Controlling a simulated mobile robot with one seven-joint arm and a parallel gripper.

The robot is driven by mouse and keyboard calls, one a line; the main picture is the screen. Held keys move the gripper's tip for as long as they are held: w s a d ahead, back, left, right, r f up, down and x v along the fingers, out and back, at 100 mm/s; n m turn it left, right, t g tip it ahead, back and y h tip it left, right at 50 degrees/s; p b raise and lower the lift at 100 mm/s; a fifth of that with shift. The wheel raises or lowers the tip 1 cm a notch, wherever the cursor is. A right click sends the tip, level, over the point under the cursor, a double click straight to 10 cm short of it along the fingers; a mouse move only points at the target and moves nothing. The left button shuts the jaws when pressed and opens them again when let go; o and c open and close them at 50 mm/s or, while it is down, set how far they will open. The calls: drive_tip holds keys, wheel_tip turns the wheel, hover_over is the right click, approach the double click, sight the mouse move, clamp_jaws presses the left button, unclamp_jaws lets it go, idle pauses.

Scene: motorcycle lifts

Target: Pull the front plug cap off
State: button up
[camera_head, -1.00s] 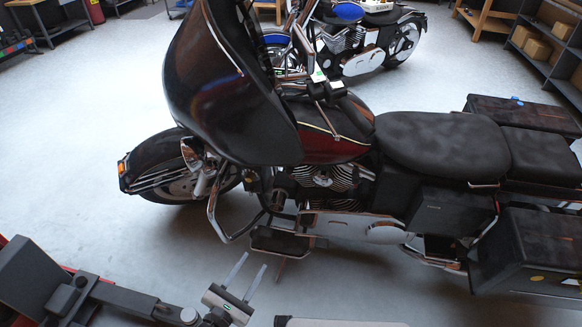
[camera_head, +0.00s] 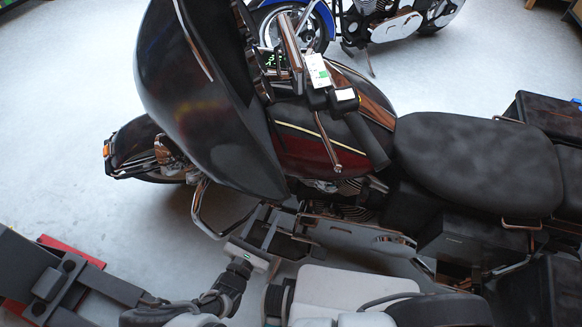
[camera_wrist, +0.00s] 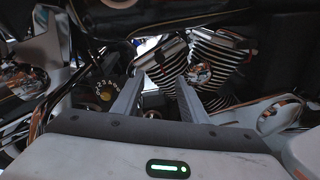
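The dark red and black motorcycle (camera_head: 320,150) stands upright with its front to the left. Its V-shaped engine shows in the wrist view, with the finned front cylinder (camera_wrist: 163,65) on the left and the finned rear cylinder (camera_wrist: 222,62) on the right. I cannot make out the front plug cap for certain. My gripper (camera_head: 272,224) is beside the engine, low under the tank. In the wrist view my gripper (camera_wrist: 160,80) has its two fingers apart, pointing at the front cylinder, with nothing seen held between them. In the head view the fairing and tank hide most of the engine.
The large fairing (camera_head: 190,100) and the chrome crash bar (camera_head: 208,215) are left of my gripper. The seat (camera_head: 475,160) and side boxes (camera_head: 460,245) are to the right. A blue motorcycle (camera_head: 300,25) stands behind.

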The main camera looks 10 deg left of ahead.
sight(286, 177)
drive_tip(key=b+x, duration=0.1)
drive_tip(key=x, duration=1.5)
drive_tip(key=shift+w+b, duration=0.3)
drive_tip(key=shift+w, duration=0.05)
clamp_jaws()
